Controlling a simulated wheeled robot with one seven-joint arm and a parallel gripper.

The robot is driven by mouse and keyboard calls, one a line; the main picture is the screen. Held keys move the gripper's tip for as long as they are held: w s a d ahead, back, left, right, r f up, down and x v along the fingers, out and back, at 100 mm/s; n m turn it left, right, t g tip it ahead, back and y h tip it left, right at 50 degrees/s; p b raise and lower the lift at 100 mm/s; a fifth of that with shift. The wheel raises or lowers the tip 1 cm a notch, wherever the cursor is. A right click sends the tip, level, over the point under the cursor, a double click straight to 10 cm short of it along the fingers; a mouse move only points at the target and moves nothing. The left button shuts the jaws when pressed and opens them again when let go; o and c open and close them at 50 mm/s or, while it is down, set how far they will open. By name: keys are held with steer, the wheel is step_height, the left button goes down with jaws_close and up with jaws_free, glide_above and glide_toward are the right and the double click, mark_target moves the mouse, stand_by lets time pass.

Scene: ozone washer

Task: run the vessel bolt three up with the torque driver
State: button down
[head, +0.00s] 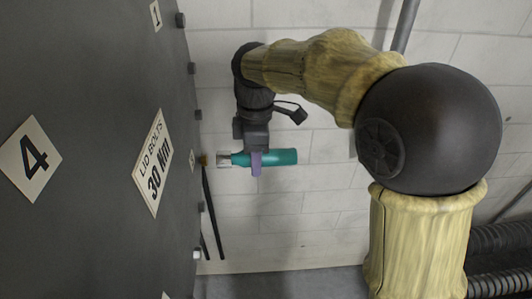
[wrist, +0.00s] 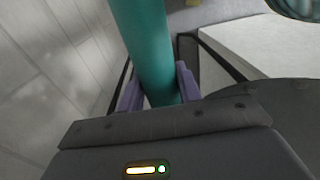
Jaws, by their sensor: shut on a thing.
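My gripper (head: 256,163) is shut on the teal torque driver (head: 280,157), its purple fingers around the body. The driver lies level in the head view, its silver socket end pointing left at the dark grey vessel (head: 100,70). The socket end is at or very close to a brass-coloured bolt (head: 204,160) on the vessel's edge; I cannot tell whether they touch. A small tag (head: 191,160) beside that bolt is too small to read surely. In the wrist view the driver (wrist: 147,45) runs up between my gripper's purple fingers (wrist: 158,90).
Several other bolt heads line the vessel's edge above and below. Plates on the vessel read 4 (head: 29,160), 1 (head: 155,14) and LID BOLTS 30 Nm (head: 152,165). Dark thin rods or cables (head: 212,215) hang below the bolt. A pale block wall (head: 300,215) stands behind.

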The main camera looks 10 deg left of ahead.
mark_target(235, 155)
steer(key=shift+s+a, duration=0.2)
steer(key=shift+a, duration=0.75)
steer(key=shift+s+a+f+b, duration=0.1)
steer(key=shift+a+f+b, duration=0.15)
steer(key=shift+a+b, duration=0.45)
steer(key=shift+s+a+r+b, duration=0.15)
steer(key=shift+a+b, duration=0.05)
steer(key=shift+b, duration=0.45)
steer(key=shift+r, duration=0.15)
steer(key=shift+s+a+p, duration=0.1)
steer(key=shift+a+p, duration=0.2)
steer(key=shift+p, duration=0.05)
stand_by(2.2)
steer(key=shift+d, duration=0.25)
steer(key=shift+w+d, duration=0.25)
steer(key=shift+d, duration=0.65)
steer(key=shift+w+d, duration=0.25)
steer(key=shift+d, duration=0.65)
steer(key=shift+w+d, duration=0.25)
steer(key=shift+d, duration=0.65)
